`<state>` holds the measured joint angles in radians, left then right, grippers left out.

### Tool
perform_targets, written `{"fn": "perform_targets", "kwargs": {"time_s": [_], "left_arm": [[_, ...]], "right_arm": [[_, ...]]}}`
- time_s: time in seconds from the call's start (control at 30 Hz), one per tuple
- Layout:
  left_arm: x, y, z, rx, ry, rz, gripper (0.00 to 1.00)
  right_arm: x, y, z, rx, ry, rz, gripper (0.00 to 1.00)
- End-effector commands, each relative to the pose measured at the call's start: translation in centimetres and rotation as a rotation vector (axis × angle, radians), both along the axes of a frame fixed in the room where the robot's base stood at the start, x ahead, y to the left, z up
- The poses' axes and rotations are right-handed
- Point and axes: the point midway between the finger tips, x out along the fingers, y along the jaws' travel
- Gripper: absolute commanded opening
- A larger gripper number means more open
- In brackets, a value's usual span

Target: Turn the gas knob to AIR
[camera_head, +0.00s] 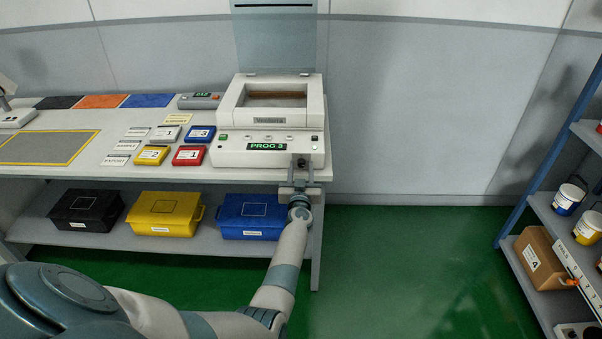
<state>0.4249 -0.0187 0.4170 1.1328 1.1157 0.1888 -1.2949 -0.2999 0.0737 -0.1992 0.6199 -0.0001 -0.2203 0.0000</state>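The white machine (235,153) stands at the right end of the bench, its lid raised, with a green display (268,146) reading PROG 3. Small controls sit along its front panel. My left gripper (301,167) is at the right end of that front panel, with its fingertips against or just in front of it. A small dark round part shows at the fingertips; I cannot tell whether it is the gas knob or whether the fingers hold it. No AIR marking is readable. My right gripper is not in view.
Red (188,155), yellow (152,155) and blue (199,134) numbered boxes lie left of the machine. Black (86,210), yellow (165,213) and blue (247,215) bins stand on the lower shelf. A blue-framed rack (523,200) is at the right. The green floor between is clear.

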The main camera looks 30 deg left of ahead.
Motion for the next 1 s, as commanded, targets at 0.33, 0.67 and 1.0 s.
{"fn": "perform_targets", "kwargs": {"time_s": [0.33,0.67,1.0], "left_arm": [[0.18,0.15,0.03,0.000,0.000,0.000,0.39],[0.16,0.14,0.02,-0.001,-0.001,0.001,0.00],[0.16,0.14,0.04,-0.059,-0.036,0.000,0.00]], "right_arm": [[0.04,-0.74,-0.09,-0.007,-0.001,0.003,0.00],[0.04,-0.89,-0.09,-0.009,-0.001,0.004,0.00],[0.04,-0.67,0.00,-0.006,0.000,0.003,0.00]]}}
